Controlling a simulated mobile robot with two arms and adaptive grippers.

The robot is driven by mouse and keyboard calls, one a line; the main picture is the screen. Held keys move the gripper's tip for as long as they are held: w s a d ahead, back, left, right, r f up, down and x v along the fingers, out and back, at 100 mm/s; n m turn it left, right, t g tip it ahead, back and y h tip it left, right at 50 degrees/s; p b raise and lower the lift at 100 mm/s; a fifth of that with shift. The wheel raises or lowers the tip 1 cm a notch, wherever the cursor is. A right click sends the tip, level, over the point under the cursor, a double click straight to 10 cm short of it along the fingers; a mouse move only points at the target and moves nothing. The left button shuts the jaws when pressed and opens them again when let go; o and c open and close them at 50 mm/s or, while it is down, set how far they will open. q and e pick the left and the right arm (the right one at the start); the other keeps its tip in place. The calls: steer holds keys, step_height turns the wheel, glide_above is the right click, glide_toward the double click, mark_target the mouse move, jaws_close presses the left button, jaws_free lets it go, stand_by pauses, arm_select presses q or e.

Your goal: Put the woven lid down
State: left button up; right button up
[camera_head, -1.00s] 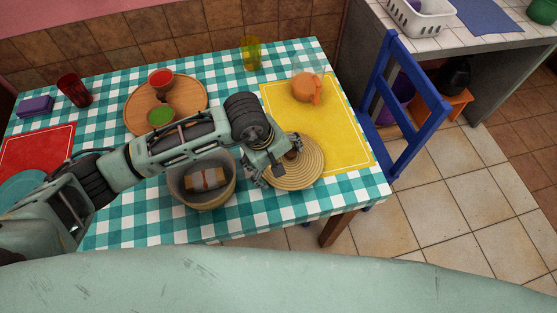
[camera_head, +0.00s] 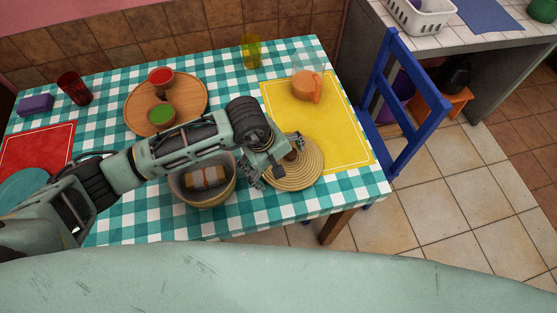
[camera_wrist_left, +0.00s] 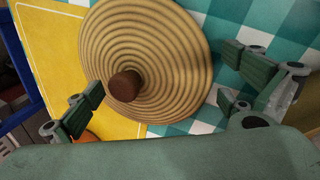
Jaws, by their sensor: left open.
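The woven lid (camera_head: 304,173), round and straw-coloured with coiled rings, lies on the table, partly over the yellow placemat (camera_head: 338,142) and partly on the checked cloth. In the left wrist view the lid (camera_wrist_left: 165,62) shows its brown knob (camera_wrist_left: 124,86). My left gripper (camera_head: 276,163) is at the lid's left side. In the wrist view its fingers (camera_wrist_left: 165,95) are wide apart, with the knob between them but not touched. The basket (camera_head: 217,195) stands left of the lid, open, with a wrapped bundle (camera_head: 206,178) inside. My right gripper is not in view.
A wooden tray (camera_head: 193,90) with a red-filled bowl (camera_head: 160,77) and a green-filled bowl (camera_head: 161,115) is behind my arm. A pitcher (camera_head: 303,88) stands on the yellow placemat. A yellow glass (camera_head: 251,52) is at the back. A blue chair (camera_head: 420,125) is at the right.

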arm_select(q)
steer(key=b+v, duration=0.2)
steer(key=v, duration=1)
